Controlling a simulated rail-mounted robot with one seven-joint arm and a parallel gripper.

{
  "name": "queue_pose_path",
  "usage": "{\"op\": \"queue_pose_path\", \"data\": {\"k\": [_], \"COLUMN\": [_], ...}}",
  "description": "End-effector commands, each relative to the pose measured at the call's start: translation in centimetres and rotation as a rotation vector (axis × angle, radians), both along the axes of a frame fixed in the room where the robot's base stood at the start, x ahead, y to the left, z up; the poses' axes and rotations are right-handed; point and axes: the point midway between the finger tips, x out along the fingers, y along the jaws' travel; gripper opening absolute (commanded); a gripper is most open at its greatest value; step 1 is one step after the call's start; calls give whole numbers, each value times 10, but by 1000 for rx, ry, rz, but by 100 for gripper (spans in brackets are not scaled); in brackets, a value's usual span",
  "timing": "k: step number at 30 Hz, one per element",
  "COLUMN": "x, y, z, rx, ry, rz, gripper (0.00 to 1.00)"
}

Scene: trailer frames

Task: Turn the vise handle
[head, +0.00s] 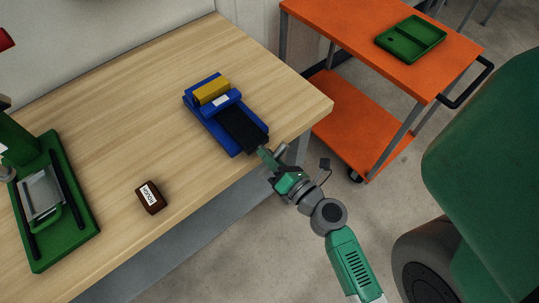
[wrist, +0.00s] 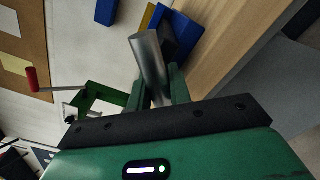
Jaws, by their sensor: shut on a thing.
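The blue vise (head: 221,115) sits near the right front corner of the wooden bench, with a yellow block (head: 211,91) in its far part and a black slide in front. In the wrist view the blue vise (wrist: 184,22) shows at the top. Its handle, a grey metal bar (wrist: 148,65), stands between my fingers, tilted. My gripper (wrist: 162,88) is shut on the bar; in the head view my gripper (head: 268,156) is at the vise's front end, over the bench edge. The handle is mostly hidden there.
A brown labelled block (head: 151,197) lies on the bench (head: 130,120). A green press-like machine (head: 82,217) stands at left. An orange cart (head: 375,45) with a green tray (head: 410,39) stands at back right.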

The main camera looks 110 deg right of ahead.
Motion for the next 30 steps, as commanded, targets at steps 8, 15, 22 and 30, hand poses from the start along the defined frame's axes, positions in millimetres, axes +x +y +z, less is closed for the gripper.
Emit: {"op": "queue_pose_path", "data": {"k": [8, 15, 22, 30], "x": [0, 1, 0, 1], "y": [0, 0, 0, 0], "z": [0, 0, -1, -1], "rx": [-3, -30, -83, -152], "ry": [11, 106, 295, 544], "rz": [0, 1, 2, 2], "gripper": [0, 0, 0, 0]}}
